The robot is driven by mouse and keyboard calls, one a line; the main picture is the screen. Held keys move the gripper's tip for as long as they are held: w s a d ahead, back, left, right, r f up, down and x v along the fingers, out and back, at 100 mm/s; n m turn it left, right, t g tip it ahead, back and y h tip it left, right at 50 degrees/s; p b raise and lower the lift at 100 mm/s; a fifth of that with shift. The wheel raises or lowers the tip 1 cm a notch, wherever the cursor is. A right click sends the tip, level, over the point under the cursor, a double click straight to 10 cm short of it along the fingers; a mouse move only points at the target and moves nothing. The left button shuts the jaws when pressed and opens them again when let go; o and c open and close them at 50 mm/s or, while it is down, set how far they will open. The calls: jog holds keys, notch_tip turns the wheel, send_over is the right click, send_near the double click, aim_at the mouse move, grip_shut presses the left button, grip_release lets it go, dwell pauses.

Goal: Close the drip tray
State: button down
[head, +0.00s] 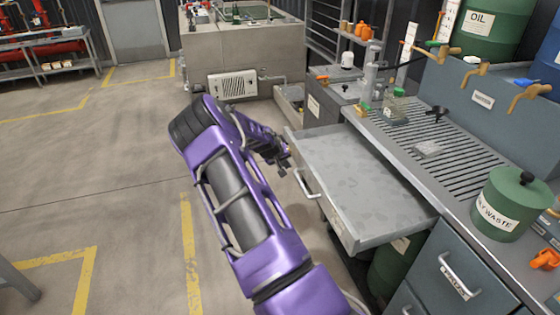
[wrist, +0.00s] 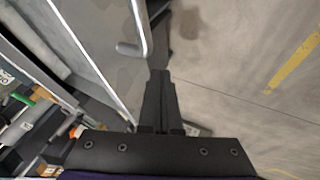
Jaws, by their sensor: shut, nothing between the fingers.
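The drip tray (head: 360,178) is a flat grey metal tray. It is pulled well out from under the slatted counter, and it looks empty. Its bar handle (head: 306,184) is on the front face, toward the open floor. My gripper (head: 284,167) is beside the front face, near the handle's far end. In the wrist view my gripper (wrist: 159,78) has its fingers together with nothing between them. The tray (wrist: 92,35) lies to their left there, and the handle (wrist: 142,35) shows just beyond the fingertips. I cannot tell whether the fingertips touch the tray.
A slatted counter (head: 425,145) with taps stands to the right. A green waste can (head: 512,205) sits on it, and blue drawers (head: 455,275) are below. A smaller open drawer (head: 291,100) is beyond the tray. The floor (head: 90,170) at left is clear.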

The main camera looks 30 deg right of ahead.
aim_at(299, 166)
jog(key=shift+s+d+r, duration=0.15)
jog(key=shift+s+d, duration=0.05)
jog(key=shift+d, duration=0.55)
jog(key=shift+s+d+r, duration=0.1)
jog(key=shift+s+d, duration=0.05)
jog(key=shift+d, duration=0.55)
